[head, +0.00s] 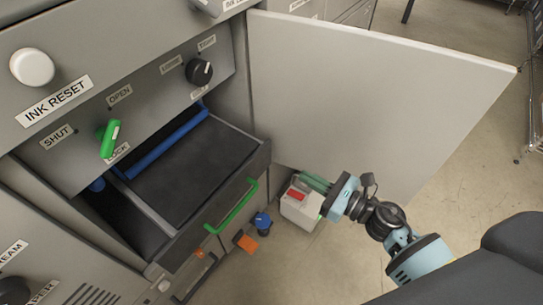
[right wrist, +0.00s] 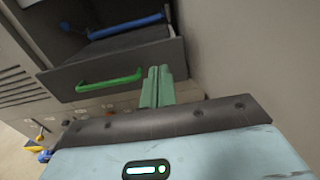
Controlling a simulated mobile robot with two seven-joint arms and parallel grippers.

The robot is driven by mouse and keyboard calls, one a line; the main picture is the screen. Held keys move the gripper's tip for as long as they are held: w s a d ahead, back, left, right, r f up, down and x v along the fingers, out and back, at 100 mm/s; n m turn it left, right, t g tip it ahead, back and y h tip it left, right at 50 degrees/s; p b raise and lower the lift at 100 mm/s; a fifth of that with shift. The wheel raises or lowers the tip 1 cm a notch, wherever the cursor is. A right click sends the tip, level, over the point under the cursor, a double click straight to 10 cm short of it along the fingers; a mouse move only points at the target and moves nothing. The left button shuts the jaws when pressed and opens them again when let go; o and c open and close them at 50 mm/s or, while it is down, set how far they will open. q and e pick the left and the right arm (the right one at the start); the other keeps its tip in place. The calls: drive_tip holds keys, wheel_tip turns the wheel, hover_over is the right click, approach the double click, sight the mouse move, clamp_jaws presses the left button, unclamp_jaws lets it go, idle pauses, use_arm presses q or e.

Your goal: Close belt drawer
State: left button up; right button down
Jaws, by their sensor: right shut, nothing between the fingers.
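The belt drawer (head: 217,213) stands pulled out from the grey machine, with a dark belt bed (head: 185,165) and a blue roller (head: 168,140) inside. Its green bar handle (head: 231,206) is on the drawer front; it also shows in the right wrist view (right wrist: 110,80). My right gripper (head: 308,181) is to the right of the drawer, in front of the open panel door. Its green fingers (right wrist: 158,72) are together and empty, apart from the handle and pointing toward the drawer front's right end. My left gripper is not in view.
The light panel door (head: 375,95) stands open at the right of the drawer. A green lever (head: 110,138) and a black knob (head: 199,71) sit above the drawer. A white box with a red patch (head: 299,208) and a blue knob (head: 263,222) are low down beside it. Open floor lies right.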

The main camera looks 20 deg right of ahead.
approach(261, 152)
drive_tip(key=x, duration=0.5)
drive_tip(key=shift+w+a+r, duration=0.1)
drive_tip(key=shift+a, duration=0.05)
drive_tip(key=shift+w+a, duration=0.45)
drive_tip(key=shift+w, duration=0.1)
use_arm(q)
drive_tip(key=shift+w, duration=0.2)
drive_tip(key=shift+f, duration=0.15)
use_arm(e)
drive_tip(key=shift+w+a, duration=0.1)
drive_tip(key=shift+w, duration=0.05)
